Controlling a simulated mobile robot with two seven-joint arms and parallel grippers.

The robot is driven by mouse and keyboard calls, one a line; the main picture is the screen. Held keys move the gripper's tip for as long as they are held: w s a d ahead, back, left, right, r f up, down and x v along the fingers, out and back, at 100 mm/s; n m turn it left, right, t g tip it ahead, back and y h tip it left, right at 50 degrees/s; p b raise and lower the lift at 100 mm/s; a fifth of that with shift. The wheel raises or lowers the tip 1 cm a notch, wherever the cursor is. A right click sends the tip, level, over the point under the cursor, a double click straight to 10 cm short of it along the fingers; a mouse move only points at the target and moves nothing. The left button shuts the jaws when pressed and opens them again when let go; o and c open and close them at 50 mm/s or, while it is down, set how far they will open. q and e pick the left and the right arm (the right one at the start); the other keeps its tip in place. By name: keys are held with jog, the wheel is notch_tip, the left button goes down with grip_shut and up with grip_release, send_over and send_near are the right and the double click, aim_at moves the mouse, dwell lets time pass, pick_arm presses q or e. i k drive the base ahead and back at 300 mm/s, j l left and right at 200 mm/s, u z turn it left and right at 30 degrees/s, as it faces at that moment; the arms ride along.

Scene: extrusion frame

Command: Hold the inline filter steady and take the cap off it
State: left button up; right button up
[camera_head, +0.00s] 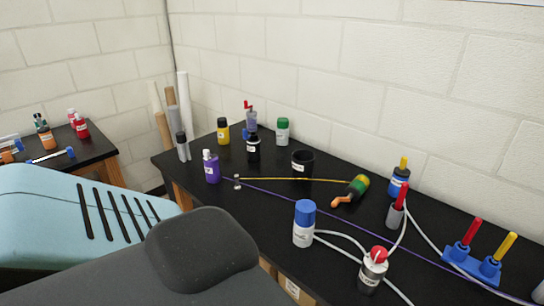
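Two things on the black bench could be the inline filter, and I cannot tell which from the small labels. One is a white cylinder with a blue cap (304,224), upright near the bench's front edge. The other is a grey cylinder with a red top (371,272), further right and nearer, beside pale hoses (345,240). The blue cap sits on the white cylinder and the red top on the grey one. Neither of my grippers is in view, and nothing is seen touching either cylinder.
The black bench (265,200) holds a purple bottle (211,168), a black cup (303,162) and a green-and-yellow tool (352,190). A blue block with red and yellow handles (474,263) stands right. Thin cords cross the bench. Rolls (183,105) stand by the wall.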

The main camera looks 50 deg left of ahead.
aim_at(301, 237)
jog(key=u, duration=0.4)
jog(key=j+u, duration=0.15)
jog(key=u, duration=0.3)
jog(key=j+u, duration=0.1)
jog(key=u, duration=0.3)
jog(key=i+j, duration=0.1)
jog(key=j, duration=0.35)
jog(key=i+j, duration=0.1)
jog(key=j, duration=0.35)
jog(key=z, duration=0.9)
